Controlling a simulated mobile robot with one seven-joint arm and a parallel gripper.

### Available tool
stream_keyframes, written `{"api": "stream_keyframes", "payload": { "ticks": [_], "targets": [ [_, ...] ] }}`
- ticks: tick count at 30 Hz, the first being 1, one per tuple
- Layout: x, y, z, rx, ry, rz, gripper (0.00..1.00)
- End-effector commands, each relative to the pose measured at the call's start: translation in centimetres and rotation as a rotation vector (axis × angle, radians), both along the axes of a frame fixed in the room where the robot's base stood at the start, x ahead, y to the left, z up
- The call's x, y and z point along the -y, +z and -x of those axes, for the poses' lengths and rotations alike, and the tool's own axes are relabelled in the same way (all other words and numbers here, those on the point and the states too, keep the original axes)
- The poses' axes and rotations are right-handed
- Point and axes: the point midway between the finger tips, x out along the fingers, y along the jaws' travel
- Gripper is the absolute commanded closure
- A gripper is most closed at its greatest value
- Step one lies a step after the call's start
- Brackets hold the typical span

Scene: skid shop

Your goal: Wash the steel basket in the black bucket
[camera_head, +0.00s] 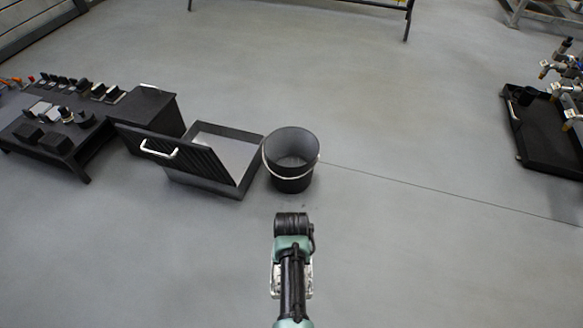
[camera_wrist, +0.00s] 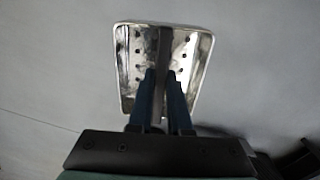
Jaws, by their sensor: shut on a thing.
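The black bucket (camera_head: 290,178) stands upright on the floor in the head view, with a pale wire handle across its front. Some pale grey shows at its bottom; I cannot tell whether that is water. My gripper (camera_wrist: 161,80) is shut on the steel basket (camera_wrist: 128,60), a shiny tray with rounded corners and rows of holes. The fingers close on its middle part. In the head view my arm covers most of the basket (camera_head: 276,281), whose silvery edges show at both sides, nearer than the bucket and apart from it.
A shallow black-framed tray (camera_head: 252,131) with a tilted ribbed black lid (camera_head: 172,150) stands left of the bucket. A black bench (camera_head: 80,160) with small parts is farther left. A black tray (camera_head: 548,135) with fittings is at right. The floor (camera_head: 420,250) right of my arm is clear.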

Motion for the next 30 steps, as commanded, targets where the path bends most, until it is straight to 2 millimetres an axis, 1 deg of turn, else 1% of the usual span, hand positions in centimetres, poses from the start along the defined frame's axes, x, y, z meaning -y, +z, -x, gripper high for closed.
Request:
{"api": "stream_keyframes", "payload": {
  "ticks": [14, 17, 27, 30],
  "targets": [
    [0.0, 0.2, 0.0, 0.001, 0.0, 0.0, 1.0],
    [0.0, 0.8, -0.1, 0.001, 0.0, 0.0, 1.0],
    [0.0, 4.0, 0.0, 0.0, 0.0, 0.0, 1.0],
    [0.0, 4.2, 0.0, 0.0, 0.0, 0.0, 1.0]
  ]
}}
